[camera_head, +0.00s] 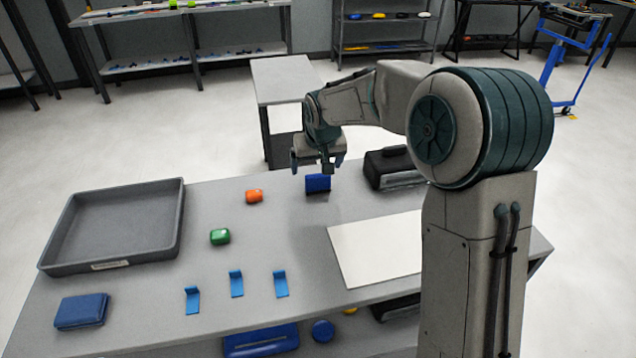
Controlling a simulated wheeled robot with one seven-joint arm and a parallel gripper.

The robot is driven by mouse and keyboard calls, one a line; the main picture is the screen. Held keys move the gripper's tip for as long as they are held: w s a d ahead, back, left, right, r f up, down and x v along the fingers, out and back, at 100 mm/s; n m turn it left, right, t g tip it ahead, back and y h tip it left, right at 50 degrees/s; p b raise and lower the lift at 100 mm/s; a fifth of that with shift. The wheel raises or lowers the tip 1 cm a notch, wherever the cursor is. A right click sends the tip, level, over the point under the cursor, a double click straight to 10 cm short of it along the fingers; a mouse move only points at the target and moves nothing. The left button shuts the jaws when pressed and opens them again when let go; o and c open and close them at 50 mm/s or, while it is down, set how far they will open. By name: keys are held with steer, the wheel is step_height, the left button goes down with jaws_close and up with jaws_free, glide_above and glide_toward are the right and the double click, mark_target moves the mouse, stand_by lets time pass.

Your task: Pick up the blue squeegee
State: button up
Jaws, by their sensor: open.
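A dark blue upright block (318,184), which looks like the blue squeegee, stands near the far edge of the grey table (270,235). My gripper (317,167) is over the far side of the table, pointing down, with its fingers spread. It shows just above and behind the blue block, and I cannot tell how big the gap between them is. The fingers hold nothing that I can see.
A grey tray (62,262), a blue pad (81,311) and three light blue brackets (236,284) are further left and nearer. A black case (392,168) and white sheet (375,250) lie right.

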mark_target(318, 175)
steer(key=x, duration=0.3)
steer(key=shift+d+p+x, duration=0.2)
steer(key=shift+p+x, duration=0.1)
steer(key=shift+x, duration=1.05)
steer(key=shift+d+p+x, duration=0.2)
steer(key=shift+p+x, duration=0.05)
steer(key=shift+x, duration=1.1)
steer(key=shift+c, duration=0.3)
steer(key=c, duration=1)
